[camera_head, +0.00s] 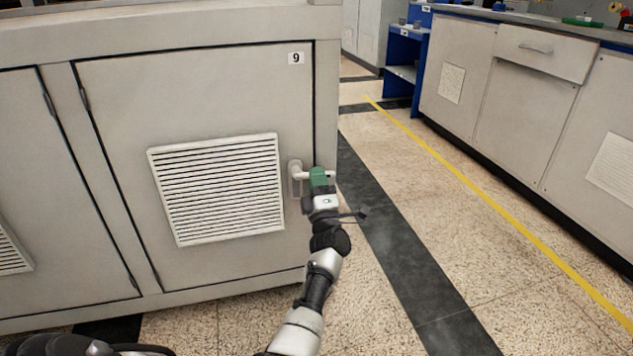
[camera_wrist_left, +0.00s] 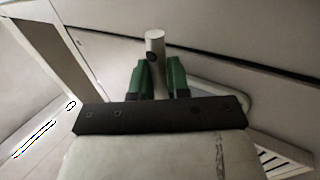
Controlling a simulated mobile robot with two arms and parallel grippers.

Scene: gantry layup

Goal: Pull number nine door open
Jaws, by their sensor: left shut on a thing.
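The number nine door (camera_head: 120,95) is a light grey cabinet door with a white vent grille and a "9" label at its top right corner. It looks shut, flush with its frame. Its handle (camera_head: 298,177) is a light lever on a plate at the right edge of the door. My left gripper (camera_head: 318,178) is at the handle, with its green fingers shut on the lever. In the left wrist view the handle (camera_wrist_left: 155,50) stands between the two green fingers (camera_wrist_left: 160,80). My right gripper is not in view.
Another cabinet door (camera_head: 45,180) is to the left. The speckled floor (camera_head: 400,200) to the right is clear, with a dark strip and a yellow line (camera_head: 500,190). A grey counter with cabinets (camera_head: 520,100) and a blue shelf (camera_head: 405,60) stand beyond it.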

